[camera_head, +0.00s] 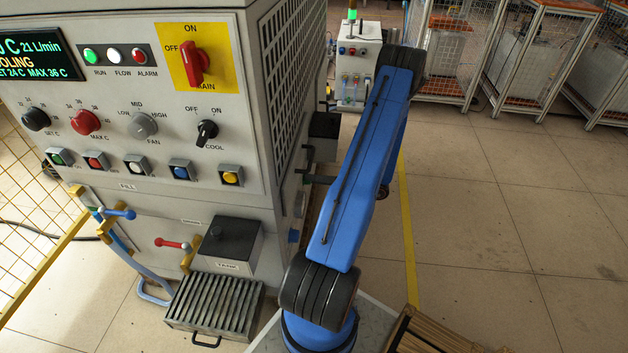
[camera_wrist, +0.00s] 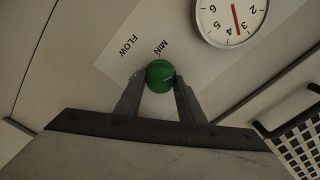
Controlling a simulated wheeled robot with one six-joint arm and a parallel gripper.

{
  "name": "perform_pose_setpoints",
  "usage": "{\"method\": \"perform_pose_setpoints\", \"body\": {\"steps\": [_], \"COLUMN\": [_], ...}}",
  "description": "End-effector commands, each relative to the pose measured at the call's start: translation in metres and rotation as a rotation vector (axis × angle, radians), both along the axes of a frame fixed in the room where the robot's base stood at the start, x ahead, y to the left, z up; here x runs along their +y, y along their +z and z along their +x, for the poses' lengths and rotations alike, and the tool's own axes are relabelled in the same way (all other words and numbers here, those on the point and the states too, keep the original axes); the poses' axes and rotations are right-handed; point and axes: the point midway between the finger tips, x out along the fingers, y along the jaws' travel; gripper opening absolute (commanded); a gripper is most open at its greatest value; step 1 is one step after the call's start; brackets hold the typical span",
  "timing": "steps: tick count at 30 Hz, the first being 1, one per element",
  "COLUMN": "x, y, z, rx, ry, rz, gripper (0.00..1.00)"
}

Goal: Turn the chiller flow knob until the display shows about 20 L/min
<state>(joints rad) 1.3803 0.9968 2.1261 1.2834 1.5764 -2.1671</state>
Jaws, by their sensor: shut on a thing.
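In the wrist view my gripper (camera_wrist: 160,88) is shut on a round green knob (camera_wrist: 160,73), one finger on each side of it. The panel (camera_wrist: 115,60) by the knob carries the words FLOW and MIN, seen upside down. In the head view the chiller display (camera_head: 38,50) is cut off at the left edge and reads 21 L/min in its top line. My gripper and the green knob are not visible in the head view.
A round gauge (camera_wrist: 232,18) with a red needle sits beside the knob. In the head view, the chiller front holds several other knobs, including a red MAIN switch (camera_head: 193,62).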

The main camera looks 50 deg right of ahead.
Motion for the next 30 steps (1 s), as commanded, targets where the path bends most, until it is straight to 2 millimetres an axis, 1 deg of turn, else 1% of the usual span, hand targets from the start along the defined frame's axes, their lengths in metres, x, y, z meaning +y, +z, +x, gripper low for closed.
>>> {"method": "perform_pose_setpoints", "body": {"steps": [7, 8, 9, 10, 18, 22, 26, 30], "x": [0.001, 0.001, 0.001, 0.001, 0.0, -0.003, -0.012, -0.024], "y": [-0.001, -0.001, -0.001, -0.001, -0.001, 0.0, 0.0, -0.001], "z": [-0.001, -0.001, -0.001, -0.001, -0.001, -0.006, -0.021, -0.045], "rx": [0.003, 0.003, 0.003, 0.003, 0.002, 0.001, 0.0, 0.001], "ry": [0.001, 0.001, 0.001, 0.001, 0.0, -0.001, -0.003, -0.004], "rz": [0.002, 0.002, 0.002, 0.002, 0.001, 0.001, 0.0, 0.0], "gripper": [0.13, 0.42, 0.52, 0.54, 0.54, 0.54, 0.54, 0.54]}}
